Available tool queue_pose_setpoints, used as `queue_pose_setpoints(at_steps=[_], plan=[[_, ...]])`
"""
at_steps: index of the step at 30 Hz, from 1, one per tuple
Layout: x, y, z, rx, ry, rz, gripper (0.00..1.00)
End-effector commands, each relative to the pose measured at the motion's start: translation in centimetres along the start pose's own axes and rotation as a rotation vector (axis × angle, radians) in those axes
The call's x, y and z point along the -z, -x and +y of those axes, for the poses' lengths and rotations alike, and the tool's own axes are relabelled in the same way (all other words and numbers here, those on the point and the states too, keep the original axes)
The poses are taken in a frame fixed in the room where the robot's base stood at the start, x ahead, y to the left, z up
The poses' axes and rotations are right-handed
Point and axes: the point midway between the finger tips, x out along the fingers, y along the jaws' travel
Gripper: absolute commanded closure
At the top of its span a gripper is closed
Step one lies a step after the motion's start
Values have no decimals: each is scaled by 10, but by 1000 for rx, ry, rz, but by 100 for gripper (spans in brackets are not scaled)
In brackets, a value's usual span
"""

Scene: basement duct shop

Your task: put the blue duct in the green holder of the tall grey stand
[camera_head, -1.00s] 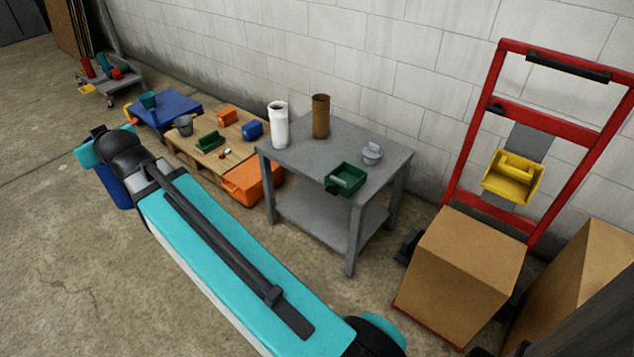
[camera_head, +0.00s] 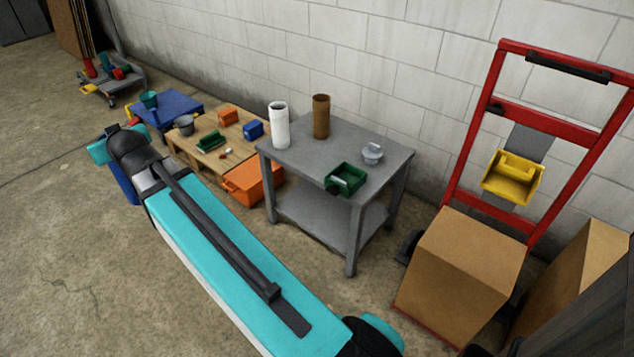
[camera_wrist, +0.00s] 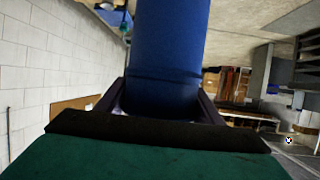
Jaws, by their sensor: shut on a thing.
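The blue duct (camera_wrist: 168,45) is a round blue tube that fills the upper middle of the wrist view. My gripper (camera_wrist: 162,102) is shut on it, with a dark finger at each side. In the head view part of the blue duct (camera_head: 124,183) shows under the end of my arm, at the left; the fingers are hidden there. The green holder (camera_head: 347,179) is an open box at the front right of the top of the tall grey stand (camera_head: 300,149). The duct is well to the left of the holder, apart from it.
A white cylinder (camera_head: 279,125), a brown cylinder (camera_head: 321,117) and a small grey pot (camera_head: 372,154) are on the stand. A pallet (camera_head: 196,159) with an orange crate (camera_head: 253,184) is left of it. A red hand truck (camera_head: 464,150) with a yellow holder (camera_head: 513,180) and carton (camera_head: 462,270) is right.

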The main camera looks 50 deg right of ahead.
Motion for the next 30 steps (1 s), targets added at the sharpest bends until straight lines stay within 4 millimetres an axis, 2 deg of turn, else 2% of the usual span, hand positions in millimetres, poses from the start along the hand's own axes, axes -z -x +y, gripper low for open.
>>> queue_pose_setpoints(at_steps=[7, 15, 23, 30], plan=[[-15, -16, 78, -141, -57, 0, 86], [-36, -23, 172, -314, -128, 1, 86], [-58, -19, 263, -481, -197, 1, 86], [-82, -5, 345, -636, -262, 1, 86]])
